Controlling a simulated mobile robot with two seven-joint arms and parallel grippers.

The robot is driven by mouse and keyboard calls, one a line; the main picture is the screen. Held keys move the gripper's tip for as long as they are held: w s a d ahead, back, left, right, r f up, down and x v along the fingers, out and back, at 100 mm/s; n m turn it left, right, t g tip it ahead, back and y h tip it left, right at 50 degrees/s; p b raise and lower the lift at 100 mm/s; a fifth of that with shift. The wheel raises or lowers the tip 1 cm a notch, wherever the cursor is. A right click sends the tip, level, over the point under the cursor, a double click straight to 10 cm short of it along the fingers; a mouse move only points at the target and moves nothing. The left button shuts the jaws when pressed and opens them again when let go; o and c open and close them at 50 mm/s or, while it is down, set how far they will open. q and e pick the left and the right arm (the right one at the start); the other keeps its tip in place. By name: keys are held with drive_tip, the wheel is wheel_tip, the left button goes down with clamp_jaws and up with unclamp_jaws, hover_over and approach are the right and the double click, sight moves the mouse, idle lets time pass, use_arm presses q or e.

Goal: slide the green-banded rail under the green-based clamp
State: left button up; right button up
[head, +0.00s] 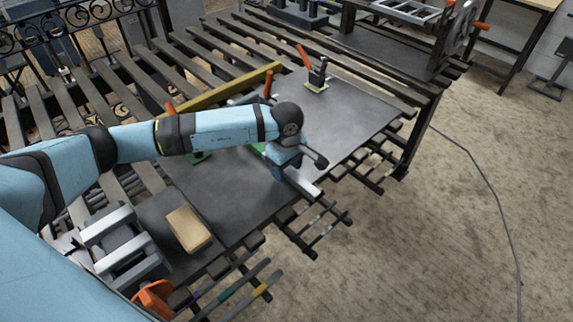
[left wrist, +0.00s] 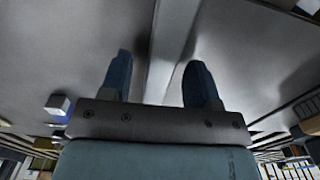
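My left gripper (head: 290,172) is over the dark bench plate, low above a pale metal rail (head: 306,186). In the left wrist view the two blue fingers (left wrist: 160,82) are apart, with the rail (left wrist: 175,25) running between them; I see gaps beside it and no clear grip. A green patch (head: 258,147) shows beside my wrist; I cannot tell whether it is the rail's band or a clamp base. Another green base (head: 200,156) shows partly behind my forearm, which hides much of the clamp there. My right gripper is not in view.
A clamp with an orange handle and cream base (head: 317,76) stands at the plate's far side. A wooden block (head: 188,229) lies at the near left by a metal fixture (head: 120,240). Several colour-banded rods (head: 225,294) stick out at the front edge. A yellow bar (head: 225,88) lies behind.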

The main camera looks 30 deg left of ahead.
sight(245, 205)
use_arm(q)
clamp_jaws()
drive_tip(key=shift+s+a+p, duration=0.15)
drive_tip(key=shift+s+a, duration=0.15)
drive_tip(key=shift+s, duration=0.6)
drive_tip(key=shift+s+a+p, duration=0.1)
drive_tip(key=shift+s+a, duration=0.2)
drive_tip(key=shift+s, duration=0.6)
drive_tip(key=shift+s+a+p, duration=0.15)
drive_tip(key=shift+s+a, duration=0.15)
drive_tip(key=shift+s, duration=0.6)
drive_tip(key=shift+s+a, duration=0.45)
drive_tip(key=shift+s, duration=0.85)
drive_tip(key=shift+s+a, duration=0.45)
drive_tip(key=shift+s, duration=0.85)
drive_tip(key=shift+s+a, duration=0.45)
drive_tip(key=shift+s, duration=0.85)
drive_tip(key=shift+o, duration=0.4)
unclamp_jaws()
